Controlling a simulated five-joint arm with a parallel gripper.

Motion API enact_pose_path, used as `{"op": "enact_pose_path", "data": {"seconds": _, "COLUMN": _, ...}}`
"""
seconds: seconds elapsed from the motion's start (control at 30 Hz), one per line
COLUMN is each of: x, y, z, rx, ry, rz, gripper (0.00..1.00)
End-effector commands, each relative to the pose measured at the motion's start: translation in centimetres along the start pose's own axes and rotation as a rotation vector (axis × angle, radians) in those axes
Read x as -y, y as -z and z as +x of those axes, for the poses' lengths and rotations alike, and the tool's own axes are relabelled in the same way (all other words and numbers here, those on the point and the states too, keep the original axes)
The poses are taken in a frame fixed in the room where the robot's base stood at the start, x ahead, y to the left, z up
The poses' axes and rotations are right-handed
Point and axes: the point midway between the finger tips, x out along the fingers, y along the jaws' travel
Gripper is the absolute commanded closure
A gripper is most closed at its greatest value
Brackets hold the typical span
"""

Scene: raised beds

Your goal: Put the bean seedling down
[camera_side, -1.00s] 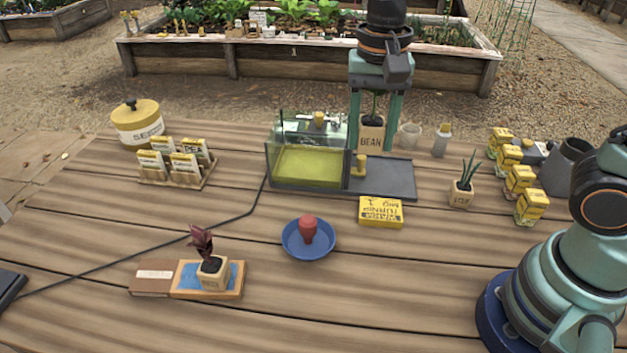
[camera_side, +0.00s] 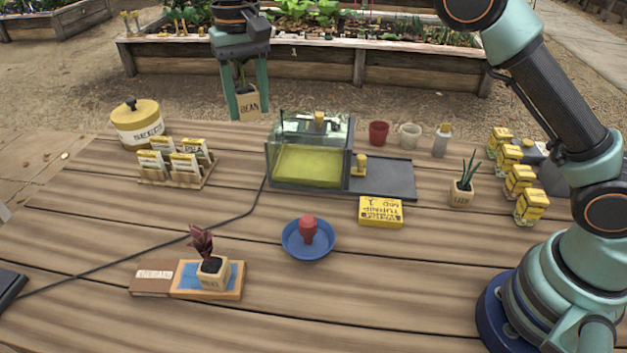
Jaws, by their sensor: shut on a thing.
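The bean seedling is in a tan pot labelled BEAN (camera_side: 248,104), with a little green stem showing above the rim. My gripper (camera_side: 246,104) is shut on this pot, one teal finger on each side, pointing down. The pot is upright near the far edge of the wooden table (camera_side: 110,240), left of and behind the glass tank. It appears held in the air, but I cannot tell how high. Most of the seedling is hidden behind my gripper.
A glass tank (camera_side: 310,150) with a grey slab (camera_side: 395,177) stands at the middle back. Left are a seed tin (camera_side: 137,128) and seed packets (camera_side: 175,165). A potted leek (camera_side: 462,190), blue dish (camera_side: 292,245) and potted red plant (camera_side: 212,275) stand apart. The front middle is clear.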

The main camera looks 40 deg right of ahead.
Motion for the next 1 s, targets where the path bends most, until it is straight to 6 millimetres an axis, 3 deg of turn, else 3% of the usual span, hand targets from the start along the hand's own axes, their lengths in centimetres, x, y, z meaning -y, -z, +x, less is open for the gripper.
{"op": "enact_pose_path", "data": {"seconds": 0.3, "x": 2.8, "y": 1.6, "z": 2.0, "rx": -0.001, "ry": 0.000, "rz": -0.142, "gripper": 1.00}}
{"op": "enact_pose_path", "data": {"seconds": 0.67, "x": 3.4, "y": 1.8, "z": 4.0, "rx": 0.000, "ry": 0.000, "rz": -0.181, "gripper": 1.00}}
{"op": "enact_pose_path", "data": {"seconds": 0.77, "x": 3.4, "y": 1.8, "z": 5.5, "rx": 0.001, "ry": -0.001, "rz": -0.180, "gripper": 1.00}}
{"op": "enact_pose_path", "data": {"seconds": 1.0, "x": 3.3, "y": 1.8, "z": 11.5, "rx": 0.002, "ry": -0.001, "rz": -0.179, "gripper": 1.00}}
